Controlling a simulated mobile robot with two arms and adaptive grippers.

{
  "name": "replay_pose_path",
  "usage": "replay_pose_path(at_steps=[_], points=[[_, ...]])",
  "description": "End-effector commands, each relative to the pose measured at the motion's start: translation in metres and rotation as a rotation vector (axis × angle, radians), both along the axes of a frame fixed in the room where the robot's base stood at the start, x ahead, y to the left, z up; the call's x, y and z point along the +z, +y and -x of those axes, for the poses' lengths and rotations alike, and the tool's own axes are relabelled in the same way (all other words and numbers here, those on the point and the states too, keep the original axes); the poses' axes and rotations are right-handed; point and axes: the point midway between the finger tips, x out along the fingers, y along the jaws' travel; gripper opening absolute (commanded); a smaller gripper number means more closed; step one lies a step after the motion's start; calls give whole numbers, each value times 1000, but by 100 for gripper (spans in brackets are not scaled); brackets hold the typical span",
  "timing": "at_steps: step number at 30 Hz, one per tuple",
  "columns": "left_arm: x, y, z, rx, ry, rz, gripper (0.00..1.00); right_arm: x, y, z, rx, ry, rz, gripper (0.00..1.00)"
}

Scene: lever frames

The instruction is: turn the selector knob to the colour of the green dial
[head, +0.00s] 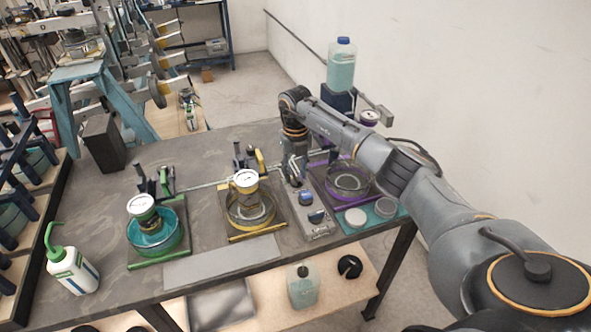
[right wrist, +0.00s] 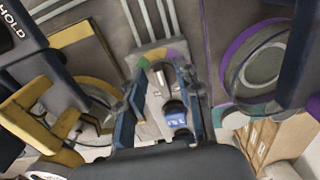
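The green dial (head: 142,205) is a round white-faced gauge with a green body, standing over a teal dish at the left of the table. In the right wrist view, the panel's far end has purple, yellow and green sectors (right wrist: 158,56). A silver selector knob (right wrist: 157,79) lies just below them. My right gripper (head: 293,172) is over the panel's far end. Its fingers (right wrist: 160,84) are apart on either side of the knob; contact is unclear. My left gripper is out of view.
A yellow-trimmed station (head: 258,236) with a gauge stands left of the panel. A purple-trimmed station (head: 330,166) is close on its right. A white bottle with green spout (head: 73,272) stands at the front left. A grey plate (head: 222,262) lies along the front edge.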

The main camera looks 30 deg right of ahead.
Motion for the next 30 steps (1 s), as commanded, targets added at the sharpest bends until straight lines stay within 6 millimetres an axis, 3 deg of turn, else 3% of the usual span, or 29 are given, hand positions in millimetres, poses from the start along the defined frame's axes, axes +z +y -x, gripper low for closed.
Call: replay_pose_path(at_steps=[2,7,20,30], points=[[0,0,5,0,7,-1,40,0,0,0,0,0,0,32],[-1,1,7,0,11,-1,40,0,0,0,0,0,0,0],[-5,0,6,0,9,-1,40,0,0,0,44,-1,1,0],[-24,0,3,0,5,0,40,-2,3,-1,274,-2,2,0]])
